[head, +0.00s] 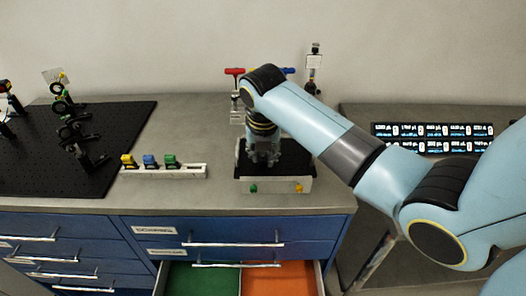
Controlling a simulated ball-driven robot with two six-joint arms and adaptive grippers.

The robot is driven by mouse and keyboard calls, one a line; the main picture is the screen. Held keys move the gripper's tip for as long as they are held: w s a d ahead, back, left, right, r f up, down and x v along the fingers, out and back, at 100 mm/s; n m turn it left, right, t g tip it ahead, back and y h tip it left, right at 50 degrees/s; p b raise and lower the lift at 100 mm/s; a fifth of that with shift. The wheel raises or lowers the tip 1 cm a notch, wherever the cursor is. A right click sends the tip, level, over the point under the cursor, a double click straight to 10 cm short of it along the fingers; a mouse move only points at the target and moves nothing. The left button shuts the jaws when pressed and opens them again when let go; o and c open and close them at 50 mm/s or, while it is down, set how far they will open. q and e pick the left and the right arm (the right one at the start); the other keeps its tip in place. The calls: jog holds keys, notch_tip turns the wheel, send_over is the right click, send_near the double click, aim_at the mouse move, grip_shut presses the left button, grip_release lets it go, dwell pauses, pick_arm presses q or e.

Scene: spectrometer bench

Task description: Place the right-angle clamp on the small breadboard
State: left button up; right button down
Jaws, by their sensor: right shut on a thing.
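My right gripper (265,160) points straight down over the small breadboard (247,166), a black plate on a pale base with green and orange knobs on its front. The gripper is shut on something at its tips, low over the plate. The held thing is presumably the right-angle clamp, but the dark fingers hide it and I cannot make out its shape. I cannot tell whether it touches the plate. My left gripper is not in view.
A pale rack (190,171) with yellow, blue and green pieces stands left of the breadboard. A large black breadboard (120,125) with optics mounts fills the bench's left. Red- and blue-handled tools (234,72) stand behind my wrist. A drawer (200,280) is open below.

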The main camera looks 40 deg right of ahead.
jog(key=c, duration=1.2)
grip_release()
jog(key=shift+f, duration=0.15)
jog(key=shift+o, duration=0.2)
jog(key=b+v, duration=0.1)
jog(key=v, duration=1.1)
jog(key=shift+s, duration=0.1)
